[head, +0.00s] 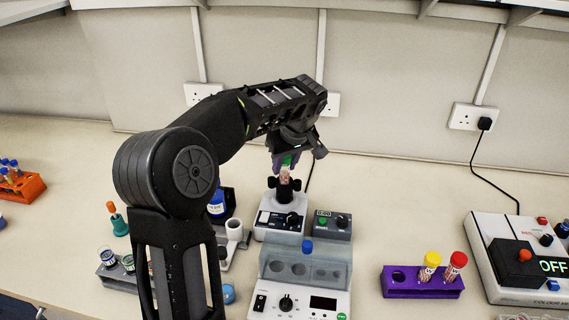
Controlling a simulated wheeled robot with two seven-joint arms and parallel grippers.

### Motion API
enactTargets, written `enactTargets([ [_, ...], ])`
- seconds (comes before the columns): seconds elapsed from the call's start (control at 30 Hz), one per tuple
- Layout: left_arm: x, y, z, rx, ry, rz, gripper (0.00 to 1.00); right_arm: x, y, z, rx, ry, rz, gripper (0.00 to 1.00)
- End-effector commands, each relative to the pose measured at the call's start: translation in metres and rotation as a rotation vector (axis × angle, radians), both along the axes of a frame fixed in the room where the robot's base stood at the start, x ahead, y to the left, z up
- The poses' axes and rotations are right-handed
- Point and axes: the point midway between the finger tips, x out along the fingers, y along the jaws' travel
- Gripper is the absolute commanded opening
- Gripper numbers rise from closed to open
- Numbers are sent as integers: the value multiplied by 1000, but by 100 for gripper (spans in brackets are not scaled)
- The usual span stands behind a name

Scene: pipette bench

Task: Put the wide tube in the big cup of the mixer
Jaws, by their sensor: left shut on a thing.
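My left gripper (288,156) reaches in from the left and points down over the mixer (272,228). It is shut on a tube with a green cap and a pinkish body (285,174), which I take for the wide tube. The tube is upright, directly above or just inside the mixer's black cup (284,191); I cannot tell whether its lower end is inside. The gripper's fingers partly hide the cap. The mixer is a small white unit with a dark front panel and a knob. My right gripper is not in view.
In front of the mixer stands a white device with a clear grey block (306,268) and a blue-capped tube. A purple rack (422,285) holds yellow- and red-capped tubes. A colour meter (515,262) is at the right. An orange rack (22,187) is far left. Bench behind the mixer is clear.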

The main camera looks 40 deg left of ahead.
Motion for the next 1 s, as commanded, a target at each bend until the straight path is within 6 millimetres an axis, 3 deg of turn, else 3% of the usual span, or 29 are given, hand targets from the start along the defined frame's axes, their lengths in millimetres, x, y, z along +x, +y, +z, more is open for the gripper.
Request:
enactTargets([
  [0.07, 0, 0, -4, 0, 0, 0, 0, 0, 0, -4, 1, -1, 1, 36],
  [0.1, 0, 0, -3, 0, 0, 0, 31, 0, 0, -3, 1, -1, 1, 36],
  [0.33, 0, 0, -2, 0, 0, 0, 49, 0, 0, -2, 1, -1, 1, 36],
  [0.77, 0, -2, 5, 0, -2, -1, 50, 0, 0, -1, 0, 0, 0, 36],
  [1.0, -6, -16, 41, 1, -5, -2, 50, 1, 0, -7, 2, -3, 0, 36],
])
